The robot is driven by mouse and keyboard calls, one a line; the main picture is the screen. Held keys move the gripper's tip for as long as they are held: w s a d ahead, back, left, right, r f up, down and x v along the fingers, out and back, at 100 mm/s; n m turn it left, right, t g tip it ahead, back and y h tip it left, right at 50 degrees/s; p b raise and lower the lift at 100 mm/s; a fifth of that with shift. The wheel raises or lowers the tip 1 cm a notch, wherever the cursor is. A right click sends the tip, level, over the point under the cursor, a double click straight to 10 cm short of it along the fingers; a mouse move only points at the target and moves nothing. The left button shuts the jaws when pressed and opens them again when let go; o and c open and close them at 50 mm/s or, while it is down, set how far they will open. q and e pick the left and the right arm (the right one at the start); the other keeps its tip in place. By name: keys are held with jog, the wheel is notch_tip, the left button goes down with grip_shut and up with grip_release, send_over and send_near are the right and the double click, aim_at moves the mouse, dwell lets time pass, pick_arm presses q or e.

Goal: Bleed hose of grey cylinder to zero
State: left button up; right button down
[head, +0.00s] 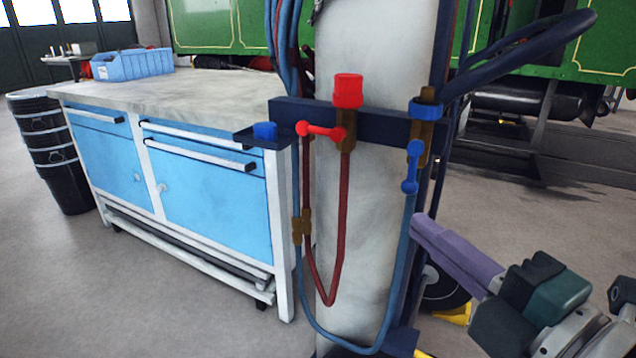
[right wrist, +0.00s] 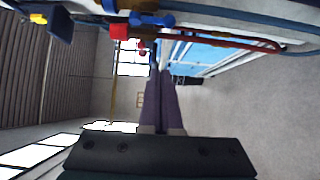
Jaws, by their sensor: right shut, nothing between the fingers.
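The grey cylinder (head: 362,220) stands upright in the middle of the head view. A dark bar (head: 385,124) crosses its front. On the bar are a red-capped fitting (head: 348,90) with a red lever (head: 320,131) lying sideways and a red hose (head: 345,210), and a blue-collared brass fitting (head: 425,112) with a blue lever (head: 411,168) hanging upright and a blue hose (head: 402,265). Both hoses loop down and up to brass connectors (head: 302,226) at left. My right gripper (head: 422,222) is shut and empty, right of the cylinder, below the blue lever. My left gripper is out of view.
A blue workbench (head: 210,190) stands left of the cylinder, with a blue bin (head: 132,64) on top. A small shelf (head: 262,138) holds a blue cap (head: 265,131). Thick dark hoses (head: 530,45) arch at upper right. Black buckets (head: 58,150) stand at far left.

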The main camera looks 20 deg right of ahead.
aim_at(408, 190)
jog(key=w+d, duration=0.1)
jog(key=w, duration=0.2)
jog(key=w+d+b, duration=0.1)
jog(key=w, duration=0.1)
jog(key=w+d+b, duration=0.1)
jog(key=w, duration=0.2)
jog(key=shift+w+d, duration=0.15)
jog(key=shift+w, duration=0.2)
